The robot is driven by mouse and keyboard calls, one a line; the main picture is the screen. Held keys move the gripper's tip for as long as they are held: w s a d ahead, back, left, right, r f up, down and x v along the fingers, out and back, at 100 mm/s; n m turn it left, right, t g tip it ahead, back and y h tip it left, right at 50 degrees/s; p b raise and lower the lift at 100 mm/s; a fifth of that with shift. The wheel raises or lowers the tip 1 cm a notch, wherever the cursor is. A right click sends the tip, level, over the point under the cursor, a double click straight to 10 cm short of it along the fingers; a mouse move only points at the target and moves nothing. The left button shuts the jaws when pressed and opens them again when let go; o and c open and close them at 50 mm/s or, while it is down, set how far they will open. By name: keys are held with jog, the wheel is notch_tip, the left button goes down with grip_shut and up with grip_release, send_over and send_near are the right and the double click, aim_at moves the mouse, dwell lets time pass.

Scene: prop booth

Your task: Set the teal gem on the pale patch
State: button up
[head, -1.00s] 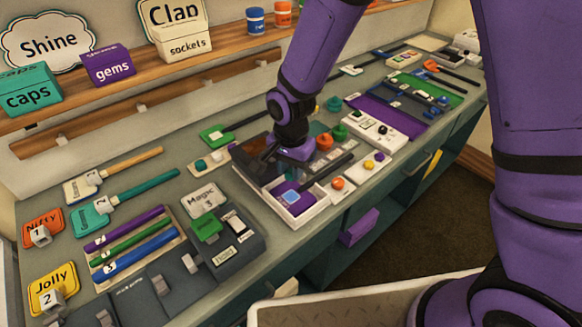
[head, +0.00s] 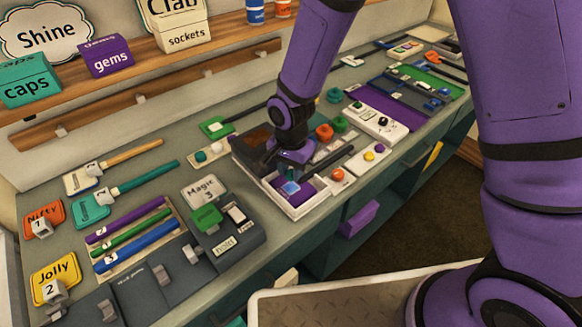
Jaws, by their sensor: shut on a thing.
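My gripper (head: 289,172) points down over the front-left part of a white-rimmed tray (head: 307,209) on the counter. It is shut on a small teal gem (head: 289,176), mostly hidden by the fingers. Just below it is a pale blue square patch (head: 292,189) on the tray's purple section (head: 306,188). The gem partly covers the patch in this view. I cannot tell whether the gem touches the patch.
An orange knob (head: 324,132) and a green knob (head: 340,124) stand behind the tray. A dark bar (head: 334,155) and an orange ball (head: 337,174) lie to its right. A shelf with labelled boxes runs behind.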

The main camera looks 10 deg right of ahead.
aim_at(291, 188)
jog(key=shift+f, duration=0.4)
dwell(0.9)
jog(key=shift+f, duration=0.75)
jog(key=shift+f, duration=1)
dwell(2.0)
jog(key=o, duration=1)
jog(key=shift+r, duration=4)
